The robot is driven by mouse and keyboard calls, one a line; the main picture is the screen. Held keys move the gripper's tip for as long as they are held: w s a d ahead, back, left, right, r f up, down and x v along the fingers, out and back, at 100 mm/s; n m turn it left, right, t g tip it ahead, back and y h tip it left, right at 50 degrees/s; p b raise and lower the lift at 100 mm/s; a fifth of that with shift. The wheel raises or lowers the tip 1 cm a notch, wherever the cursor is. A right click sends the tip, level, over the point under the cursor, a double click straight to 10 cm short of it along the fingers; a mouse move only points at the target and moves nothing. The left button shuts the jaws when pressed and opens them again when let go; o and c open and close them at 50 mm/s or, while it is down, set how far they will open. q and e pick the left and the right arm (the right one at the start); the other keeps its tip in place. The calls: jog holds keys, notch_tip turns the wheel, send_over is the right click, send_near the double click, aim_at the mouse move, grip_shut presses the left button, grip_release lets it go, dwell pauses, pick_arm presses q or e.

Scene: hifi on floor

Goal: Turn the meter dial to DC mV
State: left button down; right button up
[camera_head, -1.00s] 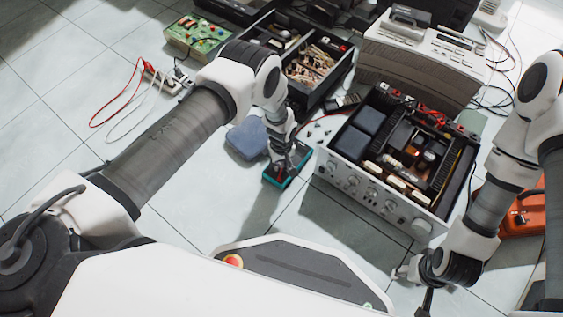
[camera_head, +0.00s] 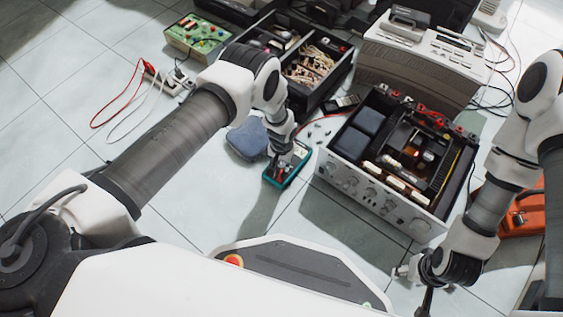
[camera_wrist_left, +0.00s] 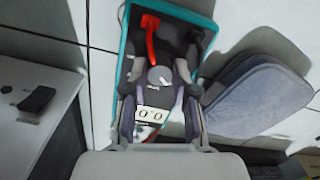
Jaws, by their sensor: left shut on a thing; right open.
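The meter (camera_head: 271,178) is a teal-edged handheld unit lying on the tiled floor, left of the open amplifier. In the left wrist view, the meter (camera_wrist_left: 186,15) shows a dark face with a red plug (camera_wrist_left: 150,36) at its far end. Its display (camera_wrist_left: 153,114) reads about 0.0. My left gripper (camera_head: 284,163) reaches down over the meter. In the left wrist view, my left gripper (camera_wrist_left: 158,76) is shut on the round dial (camera_wrist_left: 158,78), one finger on each side. The dial markings are too small to read. My right gripper (camera_head: 411,286) is open and empty at the lower right.
The amplifier (camera_head: 345,180) stands close right of the meter. A blue-grey pouch (camera_head: 246,140) lies just left of it. A black parts box (camera_head: 318,100) is behind. Red and white leads (camera_head: 128,105) lie at left. Floor in front of the meter is clear.

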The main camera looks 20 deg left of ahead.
aim_at(281, 165)
pick_arm(q)
jog(key=m, duration=0.4)
jog(key=shift+m+p, duration=0.3)
jog(key=m, duration=0.4)
jog(key=shift+m, duration=0.4)
jog(key=c, duration=0.9)
grip_release()
notch_tip(281, 165, up, 12)
jog(key=shift+f, duration=0.1)
